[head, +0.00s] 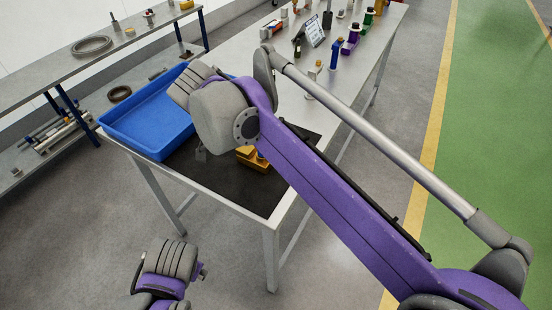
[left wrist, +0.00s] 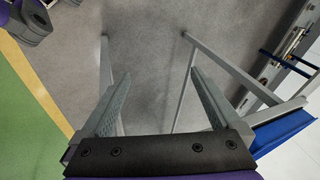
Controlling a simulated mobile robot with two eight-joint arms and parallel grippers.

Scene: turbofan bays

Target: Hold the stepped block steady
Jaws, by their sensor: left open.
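The stepped block (head: 254,163), yellow-orange, rests on the black mat (head: 275,198) at the near end of the table. My right forearm and wrist pass over it in the head view and hide part of it. My left gripper (left wrist: 160,78) is open and empty in the left wrist view, above bare floor. The block does not show in that view.
A blue tray (head: 148,116) stands on the table left of the mat, and its edge shows in the left wrist view (left wrist: 284,132). Several small parts and a tilted sign (head: 314,30) stand toward the table's far end. A shelf with rings (head: 92,45) stands at left.

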